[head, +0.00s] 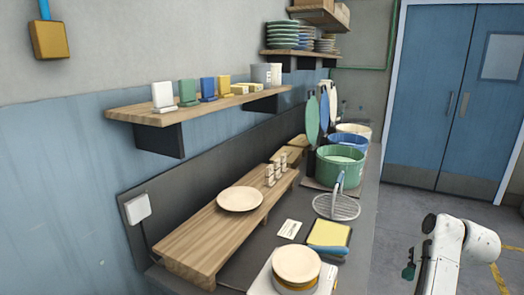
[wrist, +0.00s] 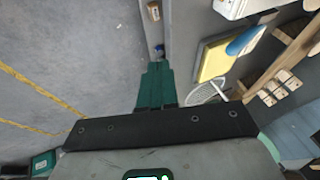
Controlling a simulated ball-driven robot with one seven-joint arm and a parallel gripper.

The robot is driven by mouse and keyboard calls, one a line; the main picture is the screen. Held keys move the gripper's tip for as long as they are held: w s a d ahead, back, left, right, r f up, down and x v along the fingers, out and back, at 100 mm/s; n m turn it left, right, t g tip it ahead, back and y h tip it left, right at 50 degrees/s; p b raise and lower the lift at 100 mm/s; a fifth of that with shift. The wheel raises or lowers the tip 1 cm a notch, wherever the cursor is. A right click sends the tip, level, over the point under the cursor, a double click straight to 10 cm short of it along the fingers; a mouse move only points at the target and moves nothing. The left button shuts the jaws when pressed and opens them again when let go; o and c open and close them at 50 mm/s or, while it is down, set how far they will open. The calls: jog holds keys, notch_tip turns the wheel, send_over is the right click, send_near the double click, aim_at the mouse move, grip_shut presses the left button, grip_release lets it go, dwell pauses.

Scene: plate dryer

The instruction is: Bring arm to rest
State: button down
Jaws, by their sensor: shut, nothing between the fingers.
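My arm is raised at the right of the head view, out over the floor and clear of the counter (head: 355,215). Beyond the fingertips are grey floor on the left and the counter's edge on the right.
A wooden rack (head: 222,232) carries a cream plate (head: 240,199). Plates (head: 297,262) are stacked at the counter's front. A wire strainer (head: 336,207) and green tub (head: 341,167) stand farther back. Blue doors (head: 455,95) are behind; floor right is open.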

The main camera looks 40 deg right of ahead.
jog(key=a+f+n+g, duration=0.1)
jog(key=a+f+n, duration=0.1)
jog(key=a, duration=0.4)
jog(key=w+a+f+n, duration=0.1)
jog(key=a+f+n, duration=0.1)
jog(key=a+f, duration=0.2)
jog(key=w+a+f+n+g+y, duration=0.1)
jog(key=a+f+n, duration=0.1)
jog(key=a, duration=0.7)
jog(key=shift+w+f+g, duration=0.1)
jog(key=shift+f+g, duration=0.2)
jog(key=shift+f, duration=0.35)
jog(key=s+a+f+n, duration=0.1)
jog(key=s+a+n, duration=0.1)
jog(key=a, duration=0.4)
jog(key=s+a+f+n+g, duration=0.1)
jog(key=s+a+f+n, duration=0.1)
jog(key=a, duration=0.4)
jog(key=s+a+f+n, duration=0.1)
jog(key=s+a+n, duration=0.1)
jog(key=s+a, duration=0.2)
jog(key=shift+s+a+f+g+y, duration=0.3)
jog(key=shift+a+g+y, duration=0.1)
jog(key=shift+a, duration=0.85)
